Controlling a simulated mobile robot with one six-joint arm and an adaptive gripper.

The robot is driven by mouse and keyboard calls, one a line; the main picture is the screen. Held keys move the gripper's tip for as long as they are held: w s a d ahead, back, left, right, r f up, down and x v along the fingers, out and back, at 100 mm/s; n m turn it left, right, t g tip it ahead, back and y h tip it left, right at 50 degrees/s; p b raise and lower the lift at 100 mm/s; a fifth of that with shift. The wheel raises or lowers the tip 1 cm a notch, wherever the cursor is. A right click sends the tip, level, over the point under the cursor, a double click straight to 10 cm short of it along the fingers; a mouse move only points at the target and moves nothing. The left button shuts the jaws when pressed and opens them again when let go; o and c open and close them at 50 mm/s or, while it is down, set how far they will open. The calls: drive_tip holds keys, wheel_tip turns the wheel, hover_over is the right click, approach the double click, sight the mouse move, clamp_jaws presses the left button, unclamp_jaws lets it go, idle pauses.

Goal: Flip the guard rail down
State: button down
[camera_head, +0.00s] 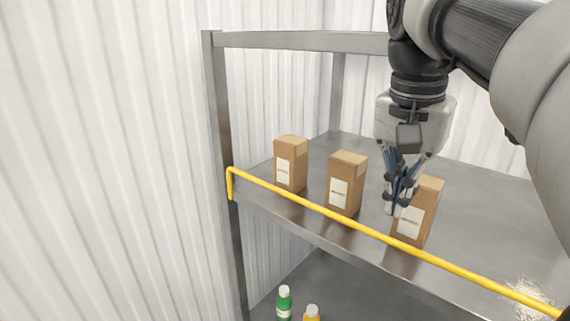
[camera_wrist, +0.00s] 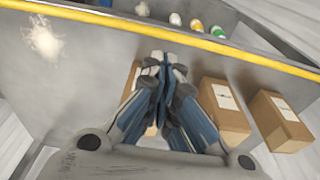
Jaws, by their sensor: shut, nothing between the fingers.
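The yellow guard rail (camera_head: 340,217) runs along the front edge of the grey metal shelf, raised above the edge, with its bent left end at the left post. In the wrist view the rail (camera_wrist: 190,40) crosses the top of the picture. My gripper (camera_head: 393,208) points down over the shelf, shut and empty, behind the rail and in front of or beside the rightmost box. In the wrist view my fingertips (camera_wrist: 163,58) are together, a little apart from the rail in the picture. Whether they touch the box is unclear.
Three brown boxes with white labels stand on the shelf: left (camera_head: 291,163), middle (camera_head: 346,183) and right (camera_head: 415,212). Spilled white grains (camera_head: 528,297) lie at the right. A green bottle (camera_head: 284,303) and a yellow bottle (camera_head: 312,313) stand on the lower shelf.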

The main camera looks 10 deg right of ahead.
sight(375, 234)
drive_tip(key=f, duration=0.5)
drive_tip(key=shift+w+d, duration=0.25)
drive_tip(key=shift+w, duration=0.15)
drive_tip(key=shift+w, duration=0.1)
drive_tip(key=shift+a+b, duration=0.15)
drive_tip(key=shift+b, duration=0.3)
